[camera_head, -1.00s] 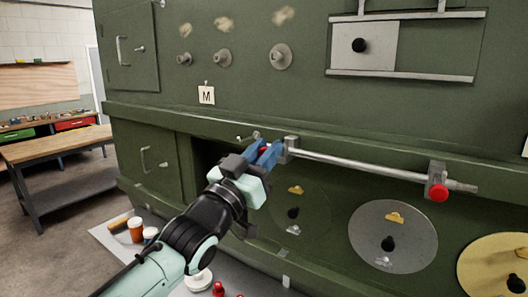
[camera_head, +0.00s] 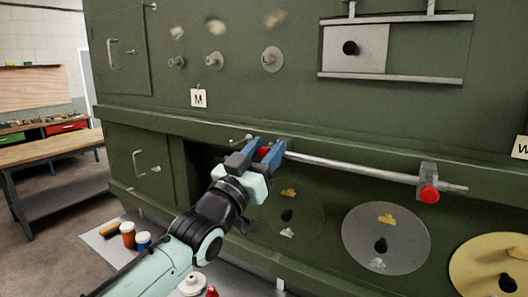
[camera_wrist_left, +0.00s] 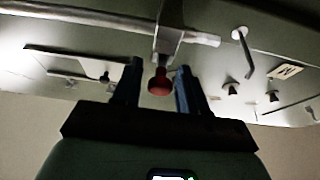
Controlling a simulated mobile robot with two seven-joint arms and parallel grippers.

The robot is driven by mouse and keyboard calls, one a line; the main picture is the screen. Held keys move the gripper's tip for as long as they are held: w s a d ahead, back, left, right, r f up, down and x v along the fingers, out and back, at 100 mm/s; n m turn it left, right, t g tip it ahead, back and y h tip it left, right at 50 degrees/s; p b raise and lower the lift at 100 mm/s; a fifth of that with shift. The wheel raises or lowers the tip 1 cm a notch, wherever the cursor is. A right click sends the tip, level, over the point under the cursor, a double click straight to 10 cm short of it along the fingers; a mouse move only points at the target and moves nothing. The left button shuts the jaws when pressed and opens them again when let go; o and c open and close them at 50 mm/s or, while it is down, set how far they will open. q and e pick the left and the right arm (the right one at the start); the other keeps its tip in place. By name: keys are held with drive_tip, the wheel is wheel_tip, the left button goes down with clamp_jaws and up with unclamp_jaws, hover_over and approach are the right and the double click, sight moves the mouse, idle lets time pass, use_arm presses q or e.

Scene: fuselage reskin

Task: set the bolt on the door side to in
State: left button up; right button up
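A grey rod (camera_head: 350,166) runs along the front of the green fuselage, with a bracket near each end. The left bracket carries a red knob (camera_head: 264,153), which also shows in the left wrist view (camera_wrist_left: 159,82). My left gripper (camera_head: 270,152) is open, its blue fingers on either side of this knob. In the left wrist view gaps show between the knob and both fingers (camera_wrist_left: 159,85). The right bracket carries another red knob (camera_head: 429,194), free of any gripper. The bracket near the gripper is partly hidden by its fingers. My right gripper is not in view.
A label M (camera_head: 198,98) is above and left of the gripper. Round discs (camera_head: 386,237) sit below the rod. A door panel (camera_head: 122,52) is at upper left. Jars (camera_head: 128,235) stand on a mat at lower left. A workbench (camera_head: 45,155) stands further left.

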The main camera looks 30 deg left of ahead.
use_arm(q)
drive_tip(key=shift+s, duration=0.1)
drive_tip(key=b+v, duration=0.5)
drive_tip(key=v, duration=0.8)
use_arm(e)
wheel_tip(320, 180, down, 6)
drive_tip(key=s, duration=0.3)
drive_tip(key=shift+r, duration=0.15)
use_arm(q)
drive_tip(key=shift+s+a, duration=0.1)
